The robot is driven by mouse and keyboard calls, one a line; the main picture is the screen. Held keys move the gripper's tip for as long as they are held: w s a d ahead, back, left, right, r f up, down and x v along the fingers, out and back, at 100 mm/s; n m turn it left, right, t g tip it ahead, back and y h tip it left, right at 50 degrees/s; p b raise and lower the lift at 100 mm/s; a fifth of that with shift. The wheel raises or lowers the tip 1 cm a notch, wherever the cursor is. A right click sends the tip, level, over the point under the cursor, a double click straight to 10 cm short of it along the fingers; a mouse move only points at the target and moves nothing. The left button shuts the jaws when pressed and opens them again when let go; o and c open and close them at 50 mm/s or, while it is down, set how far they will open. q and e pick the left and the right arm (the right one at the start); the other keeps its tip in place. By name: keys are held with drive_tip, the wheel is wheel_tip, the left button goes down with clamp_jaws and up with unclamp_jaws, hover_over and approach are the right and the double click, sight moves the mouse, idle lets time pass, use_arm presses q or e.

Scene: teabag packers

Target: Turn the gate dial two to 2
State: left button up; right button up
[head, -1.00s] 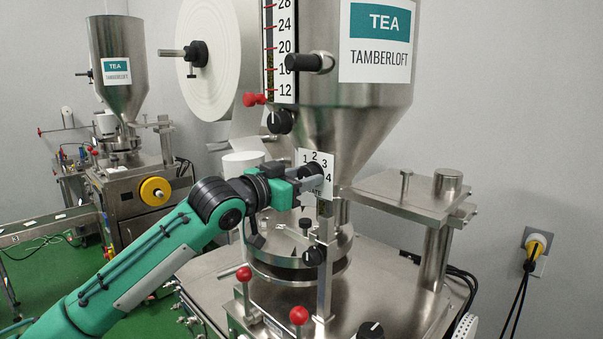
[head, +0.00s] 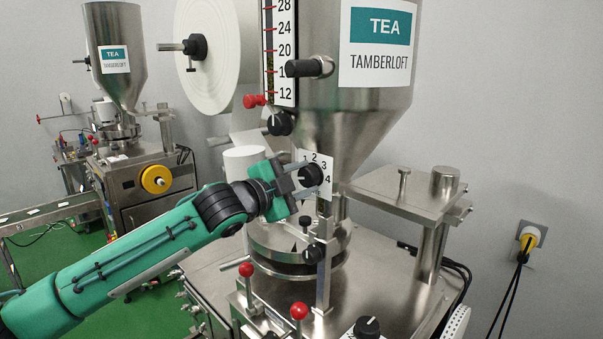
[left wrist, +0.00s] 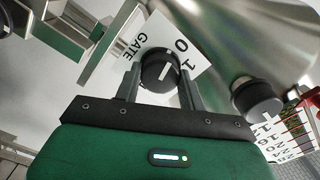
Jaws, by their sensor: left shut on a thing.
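The gate dial (head: 311,176) is a round black knob on a white plate (head: 326,167) numbered around it, on the near tea machine. My left gripper (head: 306,178) is at the dial, its two grey fingers on either side of the knob, shut on it. In the left wrist view the dial (left wrist: 158,70) sits between the fingertips. A white line on the knob slants up and right, roughly toward the 0 and 1; its exact setting is hard to read. The gripper hides part of the plate. My right gripper is not in view.
Another black knob (head: 280,123) sits above the dial, beside a numbered scale (head: 280,55). The steel hopper (head: 345,125) rises behind. A white cylinder (head: 243,160) stands close behind my wrist.

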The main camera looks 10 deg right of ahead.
use_arm(q)
drive_tip(key=shift+m+p, duration=0.55)
drive_tip(key=shift+m, duration=0.95)
drive_tip(key=o, duration=1)
drive_tip(key=shift+c, duration=0.2)
